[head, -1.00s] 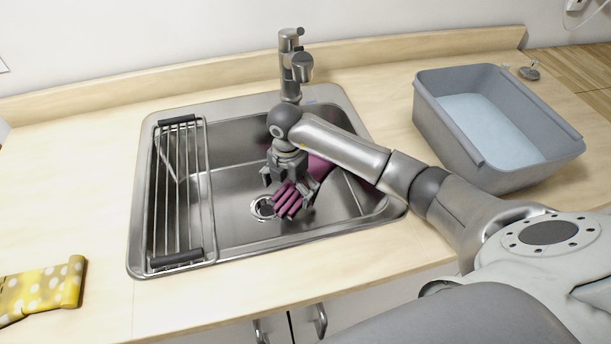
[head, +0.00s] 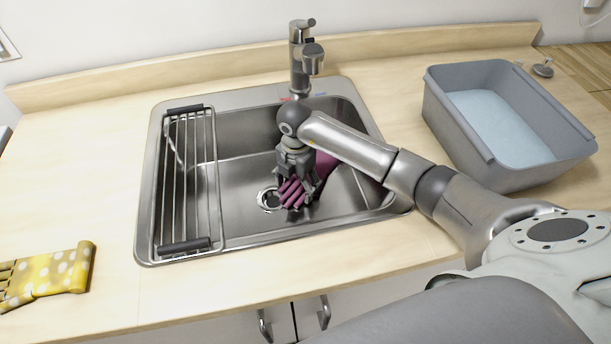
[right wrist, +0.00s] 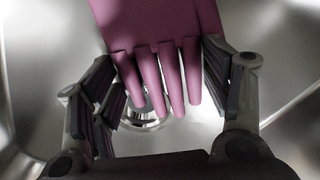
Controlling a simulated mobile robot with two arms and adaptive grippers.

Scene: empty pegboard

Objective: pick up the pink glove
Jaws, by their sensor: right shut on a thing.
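The pink glove (head: 325,166) lies in the steel sink, its fingers (head: 292,192) pointing toward the drain. My right gripper (head: 298,187) is down in the sink and shut on the glove near its fingers. In the right wrist view the glove (right wrist: 160,40) passes between the two fingers of my right gripper (right wrist: 160,85), with its fingers hanging over the drain. Part of the glove is hidden behind my right arm and gripper in the head view. My left gripper is not in view.
The sink (head: 245,190) has a wire rack (head: 187,180) across its left side and a faucet (head: 303,58) at the back. A grey basin (head: 480,140) with pale blue contents stands on the right counter. A yellow dotted glove (head: 45,277) lies at the left front.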

